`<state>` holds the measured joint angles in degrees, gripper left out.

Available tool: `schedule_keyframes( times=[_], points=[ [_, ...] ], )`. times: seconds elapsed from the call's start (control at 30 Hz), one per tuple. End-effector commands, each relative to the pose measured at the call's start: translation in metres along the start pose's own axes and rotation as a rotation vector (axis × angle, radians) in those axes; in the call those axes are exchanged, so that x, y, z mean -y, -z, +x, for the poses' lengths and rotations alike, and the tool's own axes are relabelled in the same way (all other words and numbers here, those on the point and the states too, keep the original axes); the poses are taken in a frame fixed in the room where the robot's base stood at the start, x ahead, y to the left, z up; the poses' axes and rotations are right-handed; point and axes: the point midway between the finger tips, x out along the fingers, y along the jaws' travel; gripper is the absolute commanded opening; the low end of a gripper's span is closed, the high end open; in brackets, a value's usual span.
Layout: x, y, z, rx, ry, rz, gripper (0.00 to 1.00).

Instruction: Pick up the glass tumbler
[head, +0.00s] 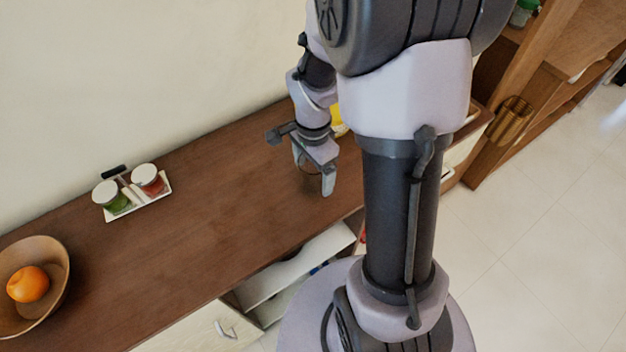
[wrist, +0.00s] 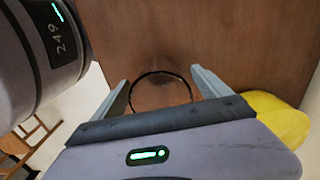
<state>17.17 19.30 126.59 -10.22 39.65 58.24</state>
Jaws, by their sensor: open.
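The glass tumbler (wrist: 161,92) is clear, with a dark round rim, and stands on the brown wooden counter in the wrist view. My gripper (wrist: 166,78) is open, with one finger on each side of the tumbler. I see a gap between the rim and the right finger; on the left the rim comes close to the finger, and I cannot tell if they touch. In the head view my gripper (head: 313,172) points down over the counter (head: 215,215). The tumbler is only faintly visible there, between the fingers.
A yellow object (wrist: 275,118) lies right of my gripper in the wrist view. A white tray with two lidded jars (head: 148,180) and a wooden bowl (head: 60,265) holding an orange (head: 28,284) are further left on the counter. An open drawer (head: 300,262) juts from the front.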

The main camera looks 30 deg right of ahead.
Motion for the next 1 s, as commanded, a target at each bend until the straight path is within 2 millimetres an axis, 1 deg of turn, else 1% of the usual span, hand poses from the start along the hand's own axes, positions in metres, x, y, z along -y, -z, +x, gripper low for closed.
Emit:
schedule_keyframes(
  times=[0.03, 0.17, 0.27, 0.4, 0.47, 0.5, 0.57, 0.83, 0.93, 1.0],
  points=[
    [0.0, 0.0, 0.004, 0.0, 0.0, 0.0, 0.87],
    [0.0, 0.0, 0.001, 0.0, 0.001, 0.0, 0.87],
    [0.0, 0.0, 0.001, 0.0, 0.001, 0.0, 0.69],
    [0.0, 0.0, 0.001, 0.0, 0.001, 0.0, 0.42],
    [0.0, 0.0, 0.001, 0.0, 0.001, 0.0, 0.3],
    [0.0, 0.0, 0.001, 0.0, 0.001, 0.0, 0.22],
    [0.0, 0.0, 0.001, 0.0, 0.001, 0.0, 0.11],
    [0.0, 0.001, -0.002, -0.001, 0.001, 0.0, 0.11],
    [0.001, 0.001, -0.011, -0.001, 0.002, 0.0, 0.11],
    [0.001, 0.001, -0.021, -0.002, 0.003, 0.0, 0.11]
  ],
)
